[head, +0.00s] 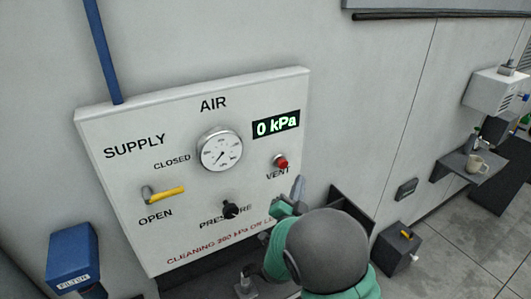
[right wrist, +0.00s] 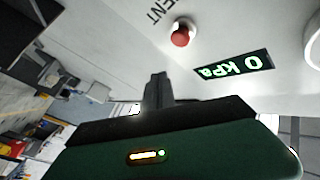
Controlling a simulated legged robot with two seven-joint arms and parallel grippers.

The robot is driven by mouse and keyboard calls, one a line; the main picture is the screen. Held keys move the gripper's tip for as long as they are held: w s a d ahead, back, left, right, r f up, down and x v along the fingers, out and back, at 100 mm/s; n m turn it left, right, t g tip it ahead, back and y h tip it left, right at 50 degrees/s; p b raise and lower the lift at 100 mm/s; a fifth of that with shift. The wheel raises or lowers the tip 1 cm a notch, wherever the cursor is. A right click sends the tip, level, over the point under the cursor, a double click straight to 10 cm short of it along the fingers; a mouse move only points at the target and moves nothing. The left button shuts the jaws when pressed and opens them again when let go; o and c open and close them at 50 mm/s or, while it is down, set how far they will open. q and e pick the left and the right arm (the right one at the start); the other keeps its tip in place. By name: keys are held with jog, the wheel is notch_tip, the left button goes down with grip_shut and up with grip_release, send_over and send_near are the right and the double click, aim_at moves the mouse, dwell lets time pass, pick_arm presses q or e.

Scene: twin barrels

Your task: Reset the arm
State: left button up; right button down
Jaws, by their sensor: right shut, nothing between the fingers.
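My right gripper (head: 297,188) is in front of the lower right part of the white air panel (head: 95,125), below the red vent button (head: 281,163). My grey and green right arm hides part of the panel's lower edge. In the right wrist view the dark fingers (right wrist: 158,88) are together and empty, and the red button (right wrist: 182,36) shows beyond them, apart from them.
The panel has a round gauge (head: 220,150), a display (head: 276,124) reading 0 kPa, a yellow supply lever (head: 164,195) and a black pressure knob (head: 230,209). A blue filter box (head: 73,258) is at lower left. A shelf with a mug (head: 478,165) is at right.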

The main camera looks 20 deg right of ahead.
jog(key=s+a+f+n+g+y+b, duration=0.35)
jog(key=a+f+n+y, duration=0.2)
jog(key=f, duration=0.45)
jog(key=s+a+f+n+g+y+b, duration=0.2)
jog(key=a+f+n+y+b, duration=0.35)
jog(key=f, duration=0.55)
jog(key=s+a+f+n+g+y, duration=0.1)
jog(key=s+a+f+n+g, duration=0.1)
jog(key=s, duration=0.6)
jog(key=s+a+f+n+g, duration=0.2)
jog(key=s+f+g, duration=0.2)
jog(key=s, duration=0.4)
jog(key=shift+s+a+f+n+g+y+b, duration=0.25)
jog(key=shift+a+f+n+g+y+b, duration=0.05)
jog(key=shift+a+f+g+y, duration=0.1)
